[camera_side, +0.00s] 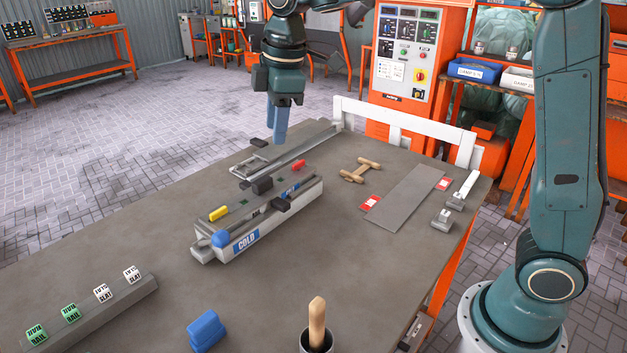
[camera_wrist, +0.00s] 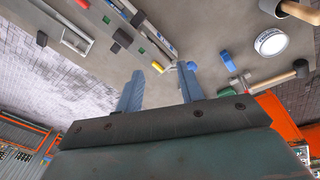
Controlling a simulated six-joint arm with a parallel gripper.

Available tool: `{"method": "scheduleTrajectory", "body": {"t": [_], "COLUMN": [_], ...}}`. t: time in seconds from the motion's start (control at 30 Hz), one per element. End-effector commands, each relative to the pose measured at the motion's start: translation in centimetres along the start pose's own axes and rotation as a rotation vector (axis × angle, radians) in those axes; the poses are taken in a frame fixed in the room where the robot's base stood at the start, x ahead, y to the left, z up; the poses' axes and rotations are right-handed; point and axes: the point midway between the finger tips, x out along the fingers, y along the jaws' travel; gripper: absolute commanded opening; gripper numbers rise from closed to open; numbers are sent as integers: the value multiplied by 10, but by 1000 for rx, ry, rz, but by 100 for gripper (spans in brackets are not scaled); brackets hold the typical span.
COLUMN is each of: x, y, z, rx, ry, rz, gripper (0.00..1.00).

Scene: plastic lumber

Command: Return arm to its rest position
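My gripper (camera_side: 280,122) hangs from the raised arm, fingers down, over the far left side of the workbench (camera_side: 160,240) in the side view. It is above and behind the long grey fixture with the COLD label (camera_side: 246,242), clear of it. In the wrist view the two blue fingers of my gripper (camera_wrist: 160,90) stand well apart with nothing held between them. In the side view they overlap and look like one. The fixture carries a yellow piece (camera_side: 219,213), a red piece (camera_side: 299,165) and a blue knob (camera_side: 221,239).
A wooden-handled tool (camera_side: 360,170) and a grey plate (camera_side: 405,197) lie at right. Labelled blocks (camera_side: 102,293) sit front left, near a blue block (camera_side: 206,330) and a cup with a wooden handle (camera_side: 317,325). A white rail (camera_side: 400,125) edges the bench's back.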

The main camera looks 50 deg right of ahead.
Motion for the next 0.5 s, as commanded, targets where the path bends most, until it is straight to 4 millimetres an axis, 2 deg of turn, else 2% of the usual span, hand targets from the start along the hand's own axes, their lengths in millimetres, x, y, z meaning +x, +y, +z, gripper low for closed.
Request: {"method": "scheduleTrajectory", "body": {"t": [0.03,0.2,0.5], "x": [-9,-28,-50], "y": [-6,-27,-70], "z": [10,40,91], "rx": [39,172,405], "ry": [9,36,90], "rz": [13,44,94], "gripper": [38,38,38]}}
